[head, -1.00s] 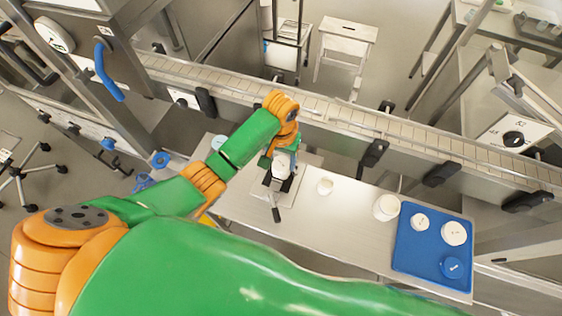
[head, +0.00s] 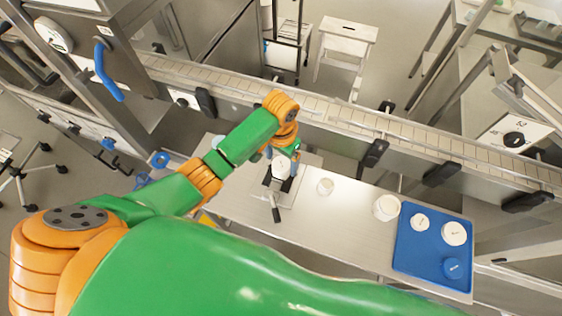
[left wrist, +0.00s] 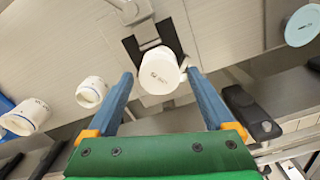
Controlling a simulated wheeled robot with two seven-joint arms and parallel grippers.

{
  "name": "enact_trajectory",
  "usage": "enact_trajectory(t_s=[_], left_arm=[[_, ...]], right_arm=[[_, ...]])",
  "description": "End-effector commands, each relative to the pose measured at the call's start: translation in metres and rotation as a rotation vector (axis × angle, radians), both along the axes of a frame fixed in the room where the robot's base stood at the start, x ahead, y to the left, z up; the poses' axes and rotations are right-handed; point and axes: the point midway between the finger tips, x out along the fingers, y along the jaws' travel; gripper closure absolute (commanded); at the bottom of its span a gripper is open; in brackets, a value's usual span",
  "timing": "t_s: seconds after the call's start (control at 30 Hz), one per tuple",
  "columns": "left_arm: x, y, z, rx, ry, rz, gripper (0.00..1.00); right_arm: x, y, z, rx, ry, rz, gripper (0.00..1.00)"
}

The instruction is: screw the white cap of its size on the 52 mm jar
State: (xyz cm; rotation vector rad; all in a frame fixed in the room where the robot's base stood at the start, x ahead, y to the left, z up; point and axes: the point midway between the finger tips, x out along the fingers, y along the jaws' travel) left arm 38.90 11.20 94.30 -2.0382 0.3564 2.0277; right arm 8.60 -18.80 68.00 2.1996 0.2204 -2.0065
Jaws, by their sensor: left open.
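The 52 mm jar beneath cannot be made out separately, so how far the cap is seated cannot be told. My left gripper (head: 283,156) is above the fixture, pointing down. In the left wrist view its blue fingers (left wrist: 160,76) are spread, one on each side of the cap, with visible gaps. My right gripper is not in view.
A small white jar (head: 325,186) and a larger one (head: 386,207) stand on the steel table (head: 300,226), right of the fixture. A blue tray (head: 420,255) holds two white caps (head: 454,233) and a blue cap (head: 453,267). A conveyor (head: 340,116) runs behind.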

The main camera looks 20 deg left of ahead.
Motion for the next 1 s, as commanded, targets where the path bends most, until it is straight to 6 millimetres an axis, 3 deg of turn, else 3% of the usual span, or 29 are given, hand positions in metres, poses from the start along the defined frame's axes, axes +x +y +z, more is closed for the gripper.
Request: enact_trajectory(t_s=[0.13,0.4,0.6,0.87,1.0], left_arm=[[-0.0008,-0.0009,-0.0002,-0.003,0.003,0.318,0.13],[-0.0005,-0.0002,-0.0001,-0.002,0.001,0.377,0.13],[-0.0008,-0.0010,-0.0002,-0.002,0.003,0.814,0.13],[-0.0003,0.0000,0.0000,0.000,0.001,0.865,0.13],[-0.0007,-0.0021,-0.0001,-0.004,0.006,1.167,0.13]], right_arm=[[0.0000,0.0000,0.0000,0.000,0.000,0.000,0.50],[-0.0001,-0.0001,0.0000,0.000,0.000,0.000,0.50],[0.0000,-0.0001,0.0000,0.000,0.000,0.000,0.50],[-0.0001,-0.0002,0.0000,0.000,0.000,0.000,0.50],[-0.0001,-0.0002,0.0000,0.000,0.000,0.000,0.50]])
